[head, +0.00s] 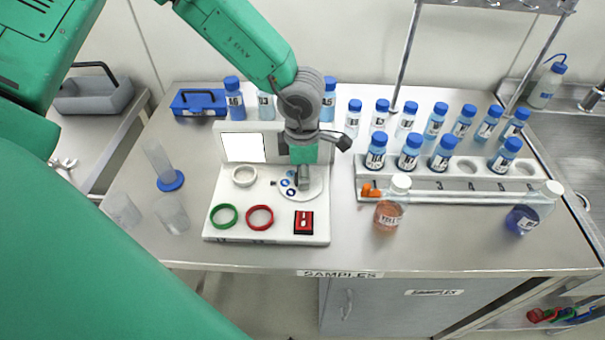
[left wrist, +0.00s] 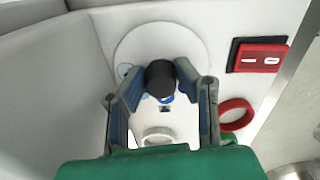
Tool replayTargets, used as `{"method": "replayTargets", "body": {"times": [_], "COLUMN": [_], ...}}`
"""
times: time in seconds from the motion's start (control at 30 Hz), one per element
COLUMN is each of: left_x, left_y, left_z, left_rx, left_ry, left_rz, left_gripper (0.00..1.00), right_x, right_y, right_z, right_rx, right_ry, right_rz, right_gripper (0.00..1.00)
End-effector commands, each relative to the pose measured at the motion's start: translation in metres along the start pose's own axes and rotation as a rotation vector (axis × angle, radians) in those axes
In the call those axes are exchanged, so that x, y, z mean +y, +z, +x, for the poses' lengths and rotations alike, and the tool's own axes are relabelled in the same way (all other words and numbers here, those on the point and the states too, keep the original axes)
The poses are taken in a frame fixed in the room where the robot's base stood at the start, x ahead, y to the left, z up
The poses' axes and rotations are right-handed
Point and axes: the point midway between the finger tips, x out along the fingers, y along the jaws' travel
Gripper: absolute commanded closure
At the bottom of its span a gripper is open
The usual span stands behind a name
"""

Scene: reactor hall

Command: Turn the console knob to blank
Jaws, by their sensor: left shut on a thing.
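The white console (head: 222,190) stands on the steel table, with a white screen (head: 243,148) on its upright back. Its dark knob (left wrist: 160,78) sits on a round white dial plate (head: 315,188) with small blue marks. My left gripper (left wrist: 157,82) reaches down from above, its two fingers shut on the knob from either side. In the head view the gripper (head: 303,182) hides most of the knob. I cannot read which mark the knob points to. My right gripper is not in view.
On the console are a green ring (head: 223,216), a red ring (head: 260,217), a white ring (head: 244,176) and a red rocker switch (head: 304,222). Blue-capped bottles (head: 375,152) and a rack (head: 480,186) stand to the right. An orange-liquid bottle (head: 391,208) is near. Clear cylinders (head: 172,214) stand left.

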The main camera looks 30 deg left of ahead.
Motion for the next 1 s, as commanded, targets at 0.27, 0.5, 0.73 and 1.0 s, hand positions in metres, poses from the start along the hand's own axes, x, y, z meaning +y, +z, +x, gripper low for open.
{"method": "replayTargets", "body": {"times": [0.27,0.5,0.73,1.0], "left_x": [0.0,-0.001,-0.001,-0.002], "left_y": [-0.007,-0.008,-0.008,-0.008], "left_z": [0.004,0.004,0.004,0.004], "left_rx": [0.018,0.02,0.022,0.023], "left_ry": [-0.005,-0.006,-0.005,-0.002], "left_rz": [-0.009,-0.076,-0.237,-0.492], "left_gripper": [1.0,1.0,1.0,1.0], "right_x": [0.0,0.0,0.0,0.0], "right_y": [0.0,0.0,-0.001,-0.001], "right_z": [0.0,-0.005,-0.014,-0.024], "right_rx": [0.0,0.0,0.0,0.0], "right_ry": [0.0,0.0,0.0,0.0], "right_rz": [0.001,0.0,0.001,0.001], "right_gripper": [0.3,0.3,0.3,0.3]}}
